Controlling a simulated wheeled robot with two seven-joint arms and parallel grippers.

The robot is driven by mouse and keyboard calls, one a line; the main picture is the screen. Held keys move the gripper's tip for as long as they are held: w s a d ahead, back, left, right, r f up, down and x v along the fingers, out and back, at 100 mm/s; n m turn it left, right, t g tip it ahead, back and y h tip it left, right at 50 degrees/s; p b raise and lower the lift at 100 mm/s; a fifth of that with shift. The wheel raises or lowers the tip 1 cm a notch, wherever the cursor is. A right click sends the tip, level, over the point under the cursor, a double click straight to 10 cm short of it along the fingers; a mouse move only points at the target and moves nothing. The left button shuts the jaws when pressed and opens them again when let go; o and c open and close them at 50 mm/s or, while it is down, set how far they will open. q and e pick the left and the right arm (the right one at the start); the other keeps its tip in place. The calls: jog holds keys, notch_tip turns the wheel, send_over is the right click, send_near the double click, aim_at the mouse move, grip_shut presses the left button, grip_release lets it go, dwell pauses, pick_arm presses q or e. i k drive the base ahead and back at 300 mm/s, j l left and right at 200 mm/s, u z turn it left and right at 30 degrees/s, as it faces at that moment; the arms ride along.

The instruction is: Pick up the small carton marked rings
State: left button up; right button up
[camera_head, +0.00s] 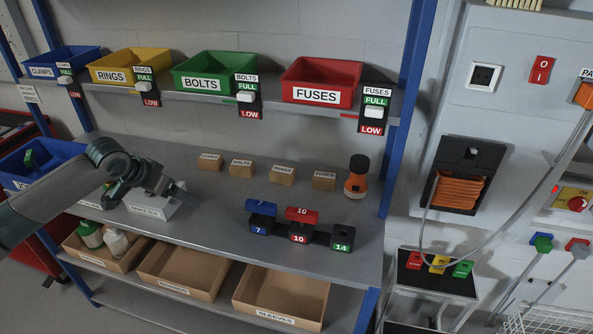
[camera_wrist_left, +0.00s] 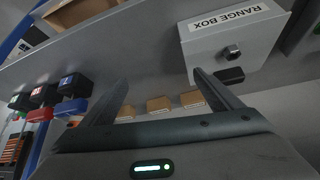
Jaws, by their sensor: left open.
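The small carton marked rings (camera_head: 282,175) is a brown box with a white label. It stands on the grey shelf in the head view, between the bolts carton (camera_head: 241,169) and the fuses carton (camera_head: 324,180). My left gripper (camera_head: 174,192) is open and empty, in front of the grey range box, left of and apart from the rings carton. In the left wrist view several small cartons show beyond the spread fingers (camera_wrist_left: 160,86), partly hidden by the gripper. Their labels are too small to read there. My right gripper is not in view.
The range box (camera_wrist_left: 240,45) is close to the left gripper. The clamps carton (camera_head: 209,161) stands left of the bolts carton. An orange and black cylinder (camera_head: 357,178) stands at right. Numbered blocks (camera_head: 302,225) sit in front. Labelled bins (camera_head: 215,72) line the shelf above.

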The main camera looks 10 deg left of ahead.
aim_at(279, 173)
jog(key=i+l, duration=0.2)
jog(key=l, duration=0.15)
jog(key=i+l, duration=0.2)
jog(key=l, duration=0.2)
jog(key=i+l, duration=0.2)
jog(key=l, duration=0.15)
